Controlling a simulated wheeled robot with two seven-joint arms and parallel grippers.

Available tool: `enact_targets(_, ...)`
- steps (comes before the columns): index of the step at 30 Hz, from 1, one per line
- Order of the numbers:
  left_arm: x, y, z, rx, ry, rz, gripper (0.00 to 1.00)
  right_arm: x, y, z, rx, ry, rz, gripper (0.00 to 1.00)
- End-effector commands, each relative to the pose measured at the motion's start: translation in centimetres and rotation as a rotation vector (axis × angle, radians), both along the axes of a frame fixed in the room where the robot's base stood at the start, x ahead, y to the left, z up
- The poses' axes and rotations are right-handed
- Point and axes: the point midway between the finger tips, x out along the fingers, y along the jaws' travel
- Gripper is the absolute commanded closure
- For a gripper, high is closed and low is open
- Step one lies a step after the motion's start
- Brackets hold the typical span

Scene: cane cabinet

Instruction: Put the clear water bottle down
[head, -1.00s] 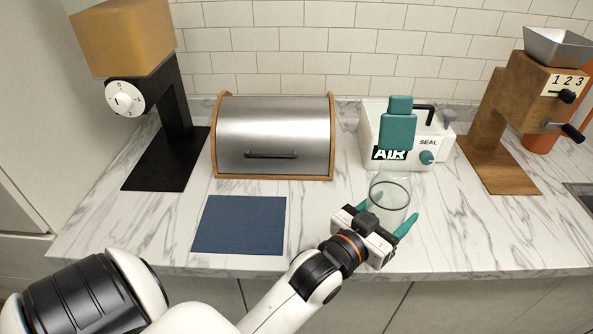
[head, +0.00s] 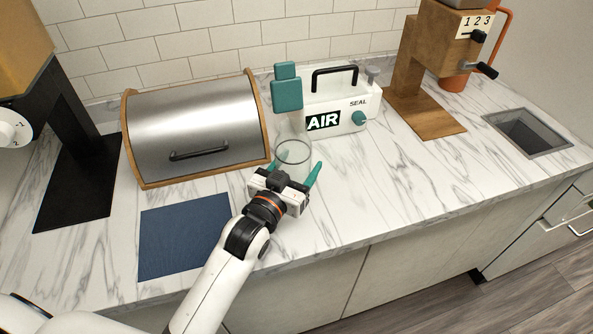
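The clear water bottle (head: 294,152) has a see-through body and a teal cap (head: 286,86). It is roughly upright over the counter, in front of the white AIR sealer. My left gripper (head: 294,172) comes in from the lower left, with its teal fingers on either side of the bottle's lower body. It appears shut on the bottle. I cannot tell whether the base touches the counter. My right gripper is not in view.
A dark blue mat (head: 185,235) lies left of the gripper. A bread box (head: 195,125) and the white sealer (head: 345,105) stand behind. A wooden grinder (head: 425,75) and a sink (head: 527,132) are at the right. The marble counter (head: 400,180) is clear right of the gripper.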

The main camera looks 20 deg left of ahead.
Motion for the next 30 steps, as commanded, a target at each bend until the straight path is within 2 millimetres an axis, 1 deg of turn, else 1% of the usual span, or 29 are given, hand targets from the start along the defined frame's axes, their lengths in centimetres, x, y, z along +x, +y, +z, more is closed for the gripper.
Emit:
enact_targets(1, 0.0, 0.0, -0.7, -0.001, 0.0, 0.0, 0.68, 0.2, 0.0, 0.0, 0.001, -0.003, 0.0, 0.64)
enact_targets(4, 0.0, 0.0, -1.4, -0.002, -0.003, 0.0, 0.68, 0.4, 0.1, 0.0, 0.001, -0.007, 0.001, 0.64)
enact_targets(11, 0.0, 0.0, -1.5, -0.001, -0.004, 0.0, 0.68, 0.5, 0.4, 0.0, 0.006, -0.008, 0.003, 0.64)
enact_targets(15, 0.0, 0.0, -1.9, -0.001, -0.004, 0.0, 0.68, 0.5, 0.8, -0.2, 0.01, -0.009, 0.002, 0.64)
enact_targets(16, 0.0, 0.0, -1.9, 0.0, -0.002, 0.0, 0.31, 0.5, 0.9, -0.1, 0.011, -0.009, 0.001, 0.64)
enact_targets(19, 0.0, 0.0, -1.8, 0.0, -0.001, 0.0, 0.14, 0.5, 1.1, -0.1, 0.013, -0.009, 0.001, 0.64)
enact_targets(26, 0.0, 0.0, -1.8, 0.0, -0.001, 0.0, 0.14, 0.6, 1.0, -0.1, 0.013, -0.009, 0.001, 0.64)
enact_targets(29, 0.0, 0.0, -1.5, 0.0, -0.002, 0.0, 0.14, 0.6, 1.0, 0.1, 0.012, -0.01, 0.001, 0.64)
enact_targets(30, -0.3, 0.0, -1.6, 0.0, -0.001, 0.0, 0.14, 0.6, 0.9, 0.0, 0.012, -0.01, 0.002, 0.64)
